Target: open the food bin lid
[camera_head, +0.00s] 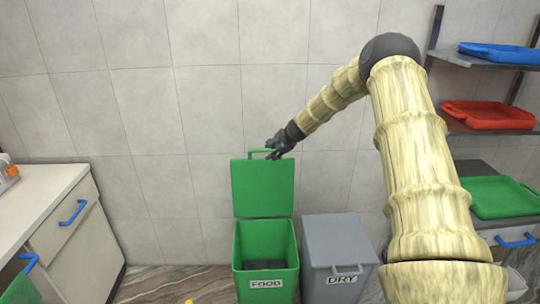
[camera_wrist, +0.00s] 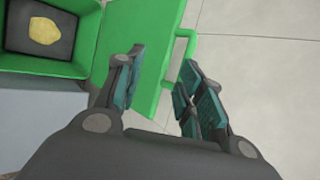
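The food bin (camera_head: 266,278) is green, with a white FOOD label on its front. Its green lid (camera_head: 262,188) stands upright at the back, so the bin is open. The lid's handle (camera_head: 262,151) is at its top edge. My gripper (camera_head: 274,150) is at the top of the lid, close to the handle. In the wrist view my gripper (camera_wrist: 160,85) has its fingers spread apart, with the lid (camera_wrist: 150,60) and its handle (camera_wrist: 185,42) showing between and beyond them. I cannot tell whether a finger touches the lid. A yellow piece (camera_wrist: 44,30) lies in the bin.
A grey bin (camera_head: 338,262) labelled DRY, lid down, stands right of the food bin. A counter (camera_head: 45,195) with blue handles is at the left. A shelf at the right holds blue (camera_head: 500,53), red (camera_head: 488,115) and green (camera_head: 500,197) trays. The tiled wall is close behind.

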